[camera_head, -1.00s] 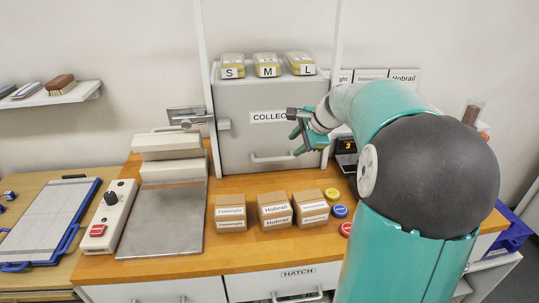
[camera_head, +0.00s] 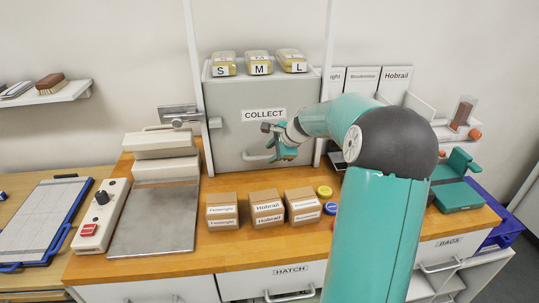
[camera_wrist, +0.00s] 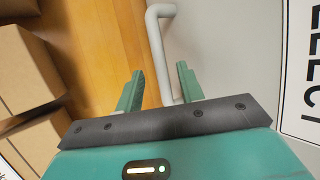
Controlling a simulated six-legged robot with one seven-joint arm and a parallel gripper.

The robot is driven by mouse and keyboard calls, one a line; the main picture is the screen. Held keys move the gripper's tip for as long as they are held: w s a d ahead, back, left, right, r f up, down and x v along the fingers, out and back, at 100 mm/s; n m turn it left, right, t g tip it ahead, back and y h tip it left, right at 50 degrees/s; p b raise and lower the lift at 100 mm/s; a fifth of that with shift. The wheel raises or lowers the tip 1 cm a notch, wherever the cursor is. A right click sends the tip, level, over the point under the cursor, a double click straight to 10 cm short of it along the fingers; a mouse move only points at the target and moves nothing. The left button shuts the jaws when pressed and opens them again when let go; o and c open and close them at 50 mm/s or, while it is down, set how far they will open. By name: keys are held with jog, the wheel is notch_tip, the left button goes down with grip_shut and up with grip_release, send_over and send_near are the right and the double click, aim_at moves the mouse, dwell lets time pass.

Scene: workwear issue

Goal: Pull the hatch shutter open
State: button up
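The shutter (camera_head: 232,128) is a grey upright panel between two white posts, with a COLLECT label (camera_head: 264,115). It stands down, its lower edge at or near the counter. Its pale bar handle (camera_head: 256,157) is low on the front; in the wrist view the handle (camera_wrist: 157,45) runs lengthwise between my fingers. My gripper (camera_head: 282,150) is at the right part of the handle. In the wrist view my gripper (camera_wrist: 160,85) is open, with a finger on each side of the bar and visible gaps. The handle's far end is hidden behind my gripper's body.
Three labelled boxes (camera_head: 267,208) stand on the wooden counter (camera_head: 240,245) before the shutter. S, M and L packs (camera_head: 258,62) lie on top of the housing. A metal plate device (camera_head: 155,215) is at left. A drawer labelled HATCH (camera_head: 290,282) is below.

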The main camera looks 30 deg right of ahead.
jog(key=shift+x, duration=1.25)
grip_shut()
notch_tip(320, 180, up, 24)
jog(key=shift+r, duration=0.15)
jog(key=shift+d, duration=0.1)
grip_release()
